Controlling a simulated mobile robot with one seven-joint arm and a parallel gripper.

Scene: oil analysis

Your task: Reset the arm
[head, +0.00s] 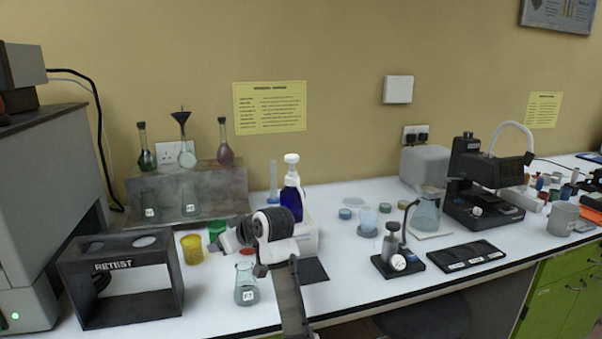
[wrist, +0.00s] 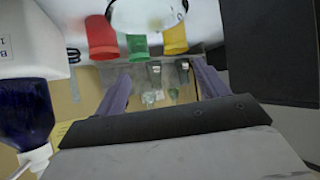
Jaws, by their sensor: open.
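My arm (head: 277,226) rises from the front edge of the bench, bent in its middle. My gripper (head: 222,243) points left over the bench, between the flask in front and the cups behind. In the wrist view its two purple fingers (wrist: 160,88) are spread apart with nothing held between them. The view there is turned over, and small glass flasks (wrist: 154,75) show beyond the fingers, at a distance.
A conical flask (head: 246,291) stands close below my gripper. The yellow cup (head: 192,249), green cup (head: 217,230) and black rack (head: 75,289) are to the left. A blue spray bottle (head: 291,201) stands behind my arm. A burner-like stand (head: 397,262) is to the right.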

